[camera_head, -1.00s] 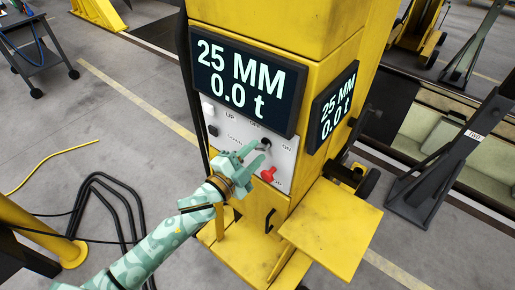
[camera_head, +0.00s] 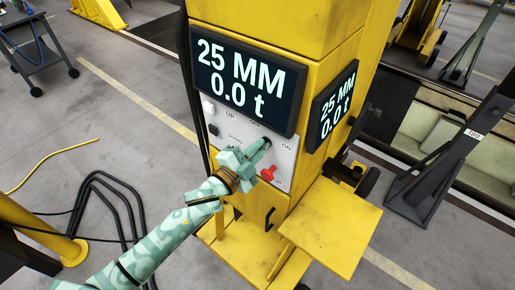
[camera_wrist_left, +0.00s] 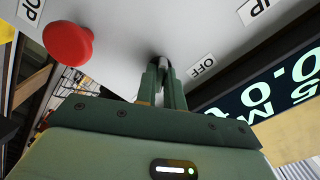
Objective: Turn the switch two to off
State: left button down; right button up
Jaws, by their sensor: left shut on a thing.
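The control panel (camera_head: 285,158) is a light grey plate on the yellow lifting column, below the large display. It carries UP, DOWN, OFF and ON labels. My left gripper (camera_head: 262,146) is at the panel between the OFF and ON labels. In the left wrist view my left gripper (camera_wrist_left: 165,82) has its fingers shut on the small dark switch knob (camera_wrist_left: 162,60), which is mostly hidden by the fingertips. The OFF label (camera_wrist_left: 202,67) is just right of the fingers there. My right gripper is not in view.
A red stop knob (camera_head: 268,173) sits below my gripper and shows at upper left in the wrist view (camera_wrist_left: 68,43). White (camera_head: 208,108) and black (camera_head: 213,130) buttons are at the panel's left. A yellow shelf (camera_head: 332,222) juts out at lower right.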

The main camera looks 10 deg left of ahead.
pick_arm(q)
jog(key=shift+n+p, duration=3.25)
jog(key=shift+n, duration=2.45)
jog(key=c, duration=1.5)
grip_release()
jog(key=b+v, duration=0.1)
jog(key=v, duration=1.5)
jog(key=shift+s, duration=0.15)
